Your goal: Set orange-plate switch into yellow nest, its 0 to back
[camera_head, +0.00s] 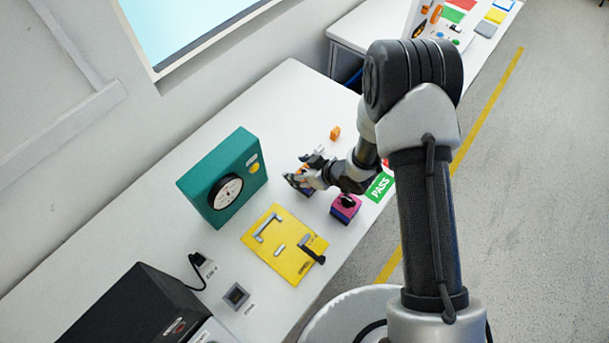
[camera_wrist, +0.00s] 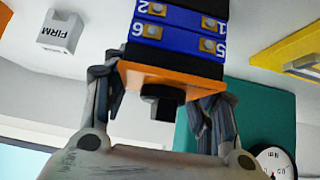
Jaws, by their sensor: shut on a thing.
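The orange-plate switch has an orange plate (camera_wrist: 170,80), a blue body (camera_wrist: 180,30) with numbered terminals and a black knob (camera_wrist: 161,102). My gripper (camera_wrist: 160,105) is shut on it, one finger on each side near the plate, with the body pointing away from the wrist. In the head view my gripper (camera_head: 308,178) is right of the teal box, and its fingers hide most of the switch. The yellow fixture plate (camera_head: 285,245) lies in front of the gripper, apart from it, with grey rails and a dark-handled lever (camera_head: 312,250). I cannot make out the 0 mark.
A teal box (camera_head: 222,178) with a round dial stands left of the gripper. A magenta-plate switch (camera_head: 346,207) stands close on the right, near a green PASS label (camera_head: 380,187). A small orange block (camera_head: 335,132) lies behind. A grey socket (camera_head: 236,295) and a black box (camera_head: 135,310) are in front.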

